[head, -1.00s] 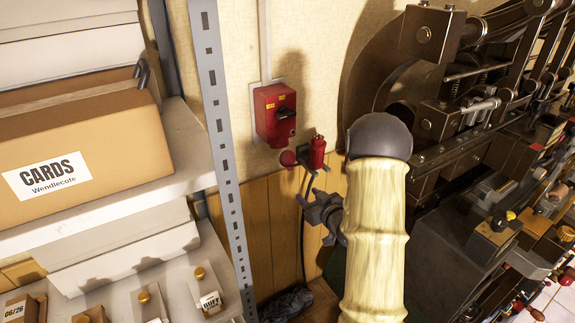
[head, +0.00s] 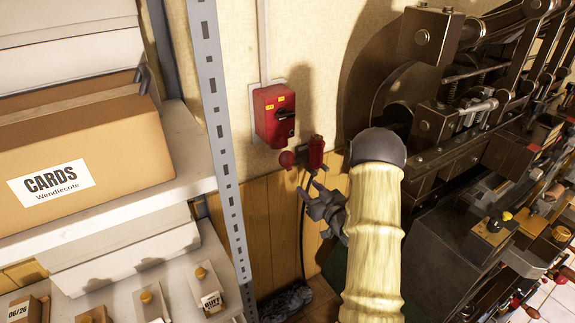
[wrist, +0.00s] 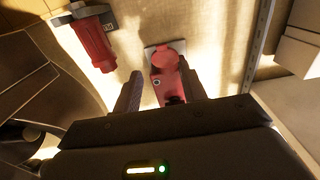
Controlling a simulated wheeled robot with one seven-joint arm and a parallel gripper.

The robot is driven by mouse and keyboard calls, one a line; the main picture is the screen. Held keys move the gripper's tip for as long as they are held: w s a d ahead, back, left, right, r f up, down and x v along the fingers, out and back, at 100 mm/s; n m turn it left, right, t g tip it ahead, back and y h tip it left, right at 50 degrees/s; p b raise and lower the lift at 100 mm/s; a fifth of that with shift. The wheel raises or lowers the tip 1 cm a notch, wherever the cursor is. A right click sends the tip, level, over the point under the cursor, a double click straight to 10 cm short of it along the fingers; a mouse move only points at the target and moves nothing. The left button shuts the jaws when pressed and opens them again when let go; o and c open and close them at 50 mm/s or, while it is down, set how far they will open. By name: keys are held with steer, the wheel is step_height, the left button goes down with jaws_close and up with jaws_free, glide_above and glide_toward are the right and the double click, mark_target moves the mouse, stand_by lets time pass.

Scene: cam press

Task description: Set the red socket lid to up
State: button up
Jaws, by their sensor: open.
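The red socket (head: 273,116) is a box on a pale wall plate, with a black rotary knob on its front. Its round red lid (head: 288,159) hangs at the lower edge of the box, below the knob. My gripper (head: 308,189) is open and empty, just below and to the right of the lid. In the wrist view my gripper (wrist: 160,70) has one finger on each side of the red lid (wrist: 167,56) and the box. I see no clear contact. The exact lid angle is hard to tell.
A red plug (head: 316,150) sits in a dark bracket right beside the lid; it shows at upper left in the wrist view (wrist: 95,45). A metal shelf post (head: 218,120) and shelf with a cards box (head: 100,140) stand left. A dark press (head: 440,110) stands right.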

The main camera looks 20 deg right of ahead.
mark_target(290, 170)
steer(key=w+a+p, duration=0.1)
steer(key=w, duration=0.3)
steer(key=w+a+p, duration=0.1)
steer(key=w+p, duration=0.1)
steer(key=w, duration=0.3)
steer(key=w+a+p, duration=0.1)
steer(key=w, duration=0.3)
steer(key=shift+w, duration=0.35)
steer(key=shift+r, duration=0.1)
jaws_close()
